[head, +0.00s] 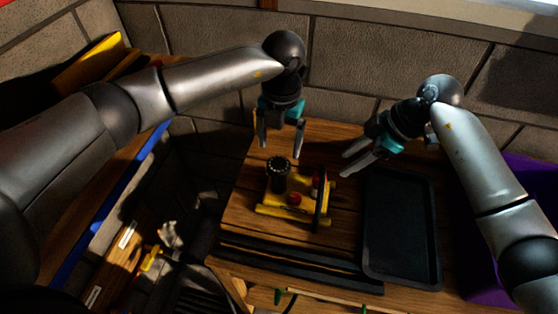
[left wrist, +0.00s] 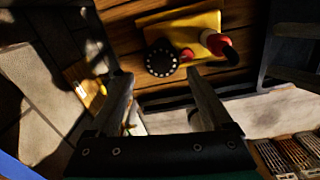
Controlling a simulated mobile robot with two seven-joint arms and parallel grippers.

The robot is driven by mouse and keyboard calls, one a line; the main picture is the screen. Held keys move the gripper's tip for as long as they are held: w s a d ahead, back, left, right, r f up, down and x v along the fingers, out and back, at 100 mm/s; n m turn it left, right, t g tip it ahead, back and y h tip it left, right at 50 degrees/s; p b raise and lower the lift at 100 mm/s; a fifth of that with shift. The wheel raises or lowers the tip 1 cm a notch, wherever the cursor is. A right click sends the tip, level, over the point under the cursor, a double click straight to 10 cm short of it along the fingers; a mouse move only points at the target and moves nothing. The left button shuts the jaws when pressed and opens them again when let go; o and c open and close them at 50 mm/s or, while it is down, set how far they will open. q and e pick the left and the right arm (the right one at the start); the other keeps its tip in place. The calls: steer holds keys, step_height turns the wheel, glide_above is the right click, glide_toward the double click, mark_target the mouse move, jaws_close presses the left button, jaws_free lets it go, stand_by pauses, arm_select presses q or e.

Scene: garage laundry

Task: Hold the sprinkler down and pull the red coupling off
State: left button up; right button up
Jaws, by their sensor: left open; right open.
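The sprinkler stands on the wooden table, with a yellow base (head: 265,209) and an upright black dotted head (head: 279,174). Red parts show beside the head: a small red knob (head: 294,199) and a red piece with a white band, which looks like the coupling (head: 315,184). A dark upright part (head: 321,204) partly covers the coupling. In the left wrist view, the coupling (left wrist: 217,42) lies right of the black head (left wrist: 161,58). My left gripper (head: 280,147) is open and empty, above and behind the sprinkler. My right gripper (head: 344,164) is open and empty, right of and behind it.
A black tray (head: 374,252) lies on the table right of the sprinkler. Dark bars run along the table's front edge. A purple container (head: 487,277) stands at the far right. A block wall (head: 205,70) closes off the back. Bare wood (head: 240,205) shows left of the sprinkler.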

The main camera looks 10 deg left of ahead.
mark_target(278, 179)
arm_select(q)
step_height(278, 179, down, 14)
steer(key=shift+a, duration=0.1)
stand_by(0.4)
steer(key=shift+c, duration=0.4)
